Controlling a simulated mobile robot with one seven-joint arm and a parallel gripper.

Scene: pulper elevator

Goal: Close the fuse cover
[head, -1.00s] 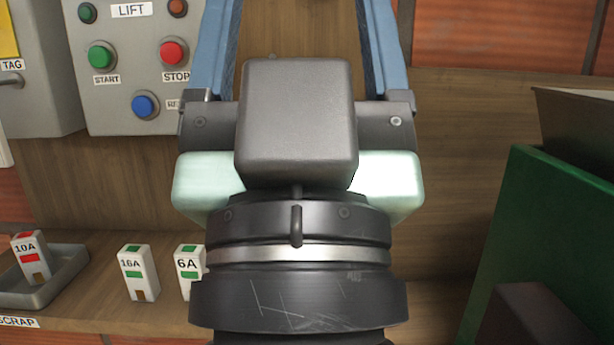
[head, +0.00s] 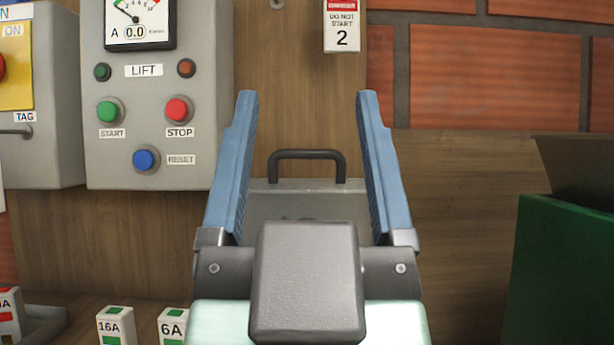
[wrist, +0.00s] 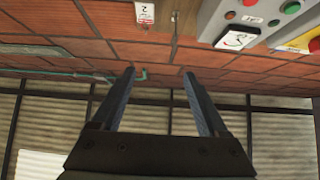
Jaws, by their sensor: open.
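My gripper (head: 306,100) is in the middle of the head view, with its two blue fingers spread wide and nothing between them. Behind and between the fingers is a grey panel with a flat upper edge, seemingly the fuse cover (head: 268,205). A black bar handle (head: 306,153) stands at its top edge. The fingers appear to either side of the handle, but I cannot tell how far in front they are. My gripper's body hides the lower part of the cover. The wrist view shows the open fingers (wrist: 158,75) but no cover.
A grey LIFT control box (head: 150,110) is at the upper left, with a yellow-plated box (head: 40,150) beside it. Fuses marked 16A (head: 115,325) and 6A (head: 172,325) stand at lower left. A green container (head: 560,270) is at right. A tag (head: 342,27) hangs above.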

